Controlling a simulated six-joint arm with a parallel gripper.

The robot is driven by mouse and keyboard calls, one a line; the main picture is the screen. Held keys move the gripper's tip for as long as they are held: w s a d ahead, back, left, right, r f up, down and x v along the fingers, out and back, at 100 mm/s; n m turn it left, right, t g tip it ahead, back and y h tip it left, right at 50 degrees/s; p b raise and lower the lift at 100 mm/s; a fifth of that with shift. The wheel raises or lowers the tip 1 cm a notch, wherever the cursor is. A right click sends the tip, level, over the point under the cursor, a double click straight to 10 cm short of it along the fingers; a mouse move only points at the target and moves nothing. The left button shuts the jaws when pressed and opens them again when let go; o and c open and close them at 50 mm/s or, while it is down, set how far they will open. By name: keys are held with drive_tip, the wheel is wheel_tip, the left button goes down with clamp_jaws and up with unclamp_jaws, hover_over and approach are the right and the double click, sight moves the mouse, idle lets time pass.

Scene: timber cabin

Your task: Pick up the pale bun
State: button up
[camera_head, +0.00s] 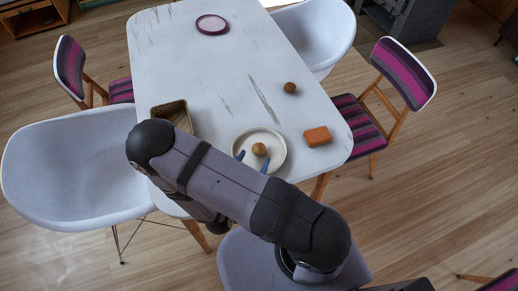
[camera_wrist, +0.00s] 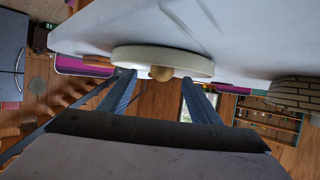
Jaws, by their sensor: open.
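The pale bun (camera_head: 259,149) is a small round tan ball on a cream plate (camera_head: 276,143) near the table's near end. In the wrist view the bun (camera_wrist: 161,73) shows at the edge of the plate (camera_wrist: 193,65), between the two finger tips. My gripper (camera_head: 253,161) is open, with one blue finger on either side of the near side of the bun. In the wrist view my gripper (camera_wrist: 157,82) holds nothing. I cannot tell whether the fingers touch the plate.
A darker brown ball (camera_head: 290,88) lies behind the plate. An orange block (camera_head: 316,137) sits to its right. A woven basket (camera_head: 158,110) stands at the left table edge, partly behind my arm. A purple-rimmed dish (camera_head: 211,18) is at the far end. The table's middle is clear; chairs surround it.

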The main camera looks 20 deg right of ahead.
sight(257, 153)
drive_tip(key=shift+b+x, duration=0.85)
drive_tip(key=shift+x, duration=1.45)
drive_tip(key=shift+w+a+f, duration=0.1)
drive_tip(key=shift+a, duration=0.05)
drive_tip(key=shift+c, duration=0.3)
drive_tip(key=c, duration=1.1)
drive_tip(key=shift+o, duration=0.2)
wheel_tip(257, 153, up, 10)
